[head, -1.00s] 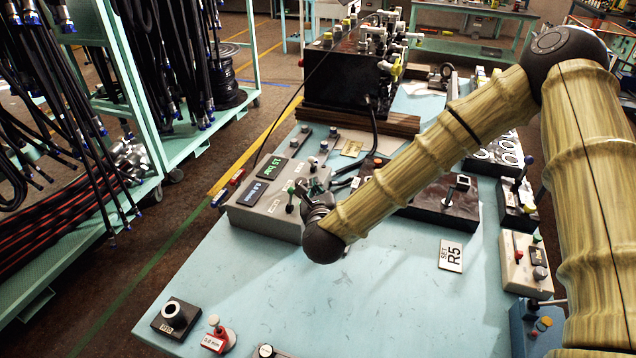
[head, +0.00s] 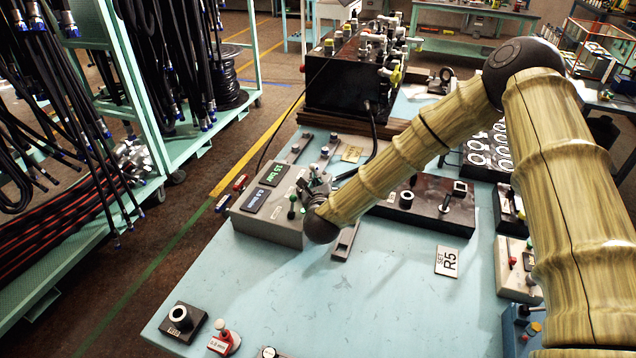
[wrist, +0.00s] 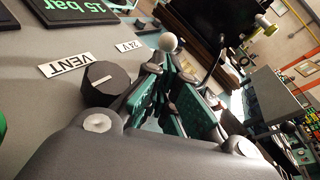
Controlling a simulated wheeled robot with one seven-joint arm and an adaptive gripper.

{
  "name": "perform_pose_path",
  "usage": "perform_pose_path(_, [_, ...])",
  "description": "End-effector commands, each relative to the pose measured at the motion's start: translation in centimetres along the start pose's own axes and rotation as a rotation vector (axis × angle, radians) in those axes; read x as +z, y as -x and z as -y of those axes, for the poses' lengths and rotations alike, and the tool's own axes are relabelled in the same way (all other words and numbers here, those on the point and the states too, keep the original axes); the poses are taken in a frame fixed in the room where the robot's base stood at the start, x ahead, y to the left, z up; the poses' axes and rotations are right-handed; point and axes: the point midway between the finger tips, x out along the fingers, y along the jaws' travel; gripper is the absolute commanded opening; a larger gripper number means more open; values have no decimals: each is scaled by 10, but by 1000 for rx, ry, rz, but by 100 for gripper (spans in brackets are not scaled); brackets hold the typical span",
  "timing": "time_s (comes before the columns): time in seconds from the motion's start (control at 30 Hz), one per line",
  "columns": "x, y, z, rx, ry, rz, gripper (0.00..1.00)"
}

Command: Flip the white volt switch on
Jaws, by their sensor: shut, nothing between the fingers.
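The white ball-tipped switch (wrist: 168,42) stands on the grey control box, beside a small label reading 24V (wrist: 130,46). My gripper (wrist: 176,78) is shut and empty, its green-padded fingers pointing towards the white ball. The fingertips look close to the ball in the wrist view; I cannot tell if they touch it. In the head view my gripper (head: 316,184) is over the right end of the grey box (head: 262,226), and its wrist hides part of that end.
A black knob (wrist: 100,84) by the VENT label (wrist: 66,64) is just left of my fingers. Green displays (head: 272,174) and a green-tipped lever (head: 291,213) are on the box. A dark control block (head: 425,208) stands to the right. The front tabletop (head: 330,300) is mostly clear.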

Motion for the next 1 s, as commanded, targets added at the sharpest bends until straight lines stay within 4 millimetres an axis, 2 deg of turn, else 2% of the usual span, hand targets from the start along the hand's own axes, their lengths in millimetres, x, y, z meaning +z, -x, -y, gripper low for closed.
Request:
perform_pose_path(0.07, [-2,0,6,-1,0,0,0])
perform_pose_path(0.2, [1,0,0,4,-2,-4,0])
perform_pose_path(1.0, [7,-2,5,51,-53,-112,0])
